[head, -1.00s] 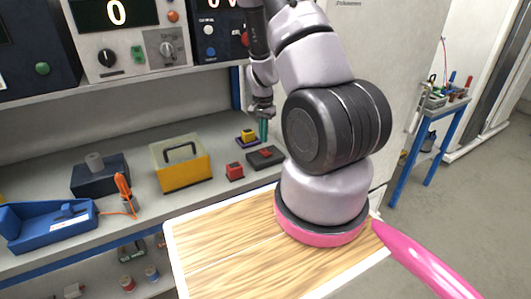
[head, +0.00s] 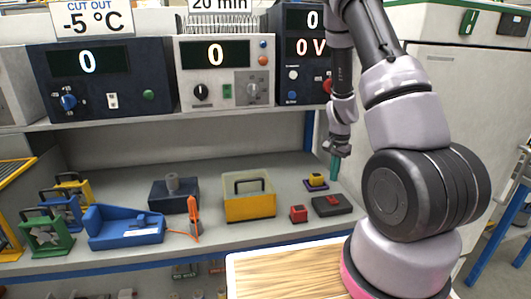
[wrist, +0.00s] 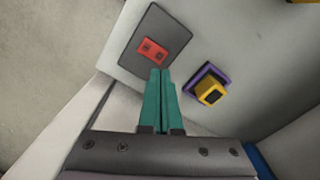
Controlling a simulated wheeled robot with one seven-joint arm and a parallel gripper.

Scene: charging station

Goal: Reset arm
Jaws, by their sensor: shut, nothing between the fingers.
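My gripper (head: 334,167) hangs pointing down over the right end of the workbench. Its green fingers are shut with nothing between them, as the wrist view (wrist: 161,78) shows. Below the fingertips in the wrist view lies a dark flat block with a red two-hole part (wrist: 152,51); in the head view this dark block (head: 332,207) is on the bench just below the gripper. A yellow block on a purple base (wrist: 210,92) sits to the right of the fingers in the wrist view; it also shows in the head view (head: 316,181).
A small red block (head: 298,214), a yellow box with a handle (head: 249,205), an orange tool (head: 193,213), a dark block (head: 173,195) and a blue tray (head: 125,228) line the bench (head: 105,182). Instruments stand on the shelf (head: 150,128) above. A white cabinet (head: 470,95) stands at right.

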